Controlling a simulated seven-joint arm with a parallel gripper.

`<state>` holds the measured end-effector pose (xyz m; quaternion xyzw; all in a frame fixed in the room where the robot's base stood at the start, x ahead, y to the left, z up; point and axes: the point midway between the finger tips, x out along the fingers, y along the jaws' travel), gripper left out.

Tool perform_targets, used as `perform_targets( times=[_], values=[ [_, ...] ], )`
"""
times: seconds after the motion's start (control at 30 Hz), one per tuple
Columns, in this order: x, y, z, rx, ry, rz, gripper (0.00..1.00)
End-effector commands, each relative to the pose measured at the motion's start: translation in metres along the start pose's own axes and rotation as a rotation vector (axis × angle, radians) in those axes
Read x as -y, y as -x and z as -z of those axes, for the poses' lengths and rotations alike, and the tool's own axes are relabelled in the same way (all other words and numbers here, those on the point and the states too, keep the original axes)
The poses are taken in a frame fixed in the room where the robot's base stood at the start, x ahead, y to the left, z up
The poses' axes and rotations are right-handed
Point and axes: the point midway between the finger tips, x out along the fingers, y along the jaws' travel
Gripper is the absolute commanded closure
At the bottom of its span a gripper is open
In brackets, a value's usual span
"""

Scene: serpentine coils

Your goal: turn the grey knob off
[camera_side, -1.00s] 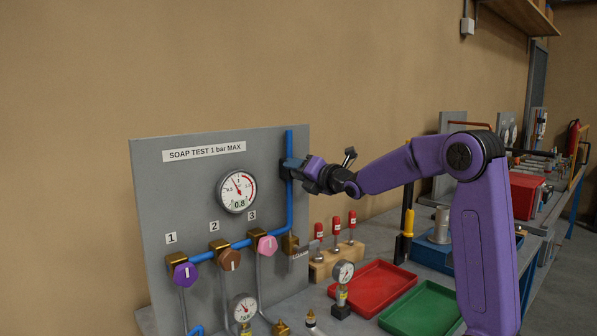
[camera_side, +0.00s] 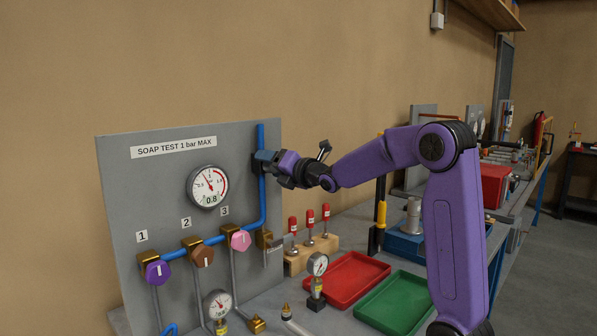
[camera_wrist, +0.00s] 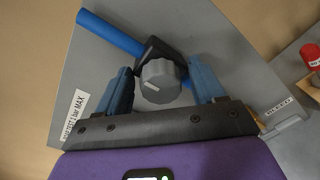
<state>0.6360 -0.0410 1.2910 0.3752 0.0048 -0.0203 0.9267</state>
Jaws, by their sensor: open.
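The grey knob (camera_wrist: 159,82) is ribbed and sits on a black valve body on the blue pipe (camera_wrist: 110,32), mounted on the grey panel (camera_wrist: 215,45). My gripper (camera_wrist: 163,76) is open in the wrist view, with one blue finger on each side of the knob. A gap shows between the knob and each finger, so I see no grip. In the side view my gripper (camera_side: 266,162) is at the upper part of the vertical blue pipe, and the knob is hidden there.
Purple (camera_side: 158,272), brown (camera_side: 202,256) and pink (camera_side: 240,240) knobs sit lower on the panel. The panel gauge (camera_side: 209,187) reads 0.8. Red-handled tools in a wooden block (camera_side: 310,256), a red tray (camera_side: 345,279) and a green tray (camera_side: 396,303) lie right of the panel.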

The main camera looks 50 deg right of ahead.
Motion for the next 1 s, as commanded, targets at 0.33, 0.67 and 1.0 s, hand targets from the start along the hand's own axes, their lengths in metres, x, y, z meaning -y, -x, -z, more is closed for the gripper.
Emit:
perform_targets(
  times=[0.33, 0.67, 1.0],
  values=[
    [0.000, 0.056, -0.001, 0.002, 0.001, 0.000, 0.32],
    [0.000, 0.107, -0.001, 0.003, 0.001, 0.000, 0.32],
    [-0.001, 0.149, -0.001, 0.002, 0.001, -0.002, 0.32]
  ],
)
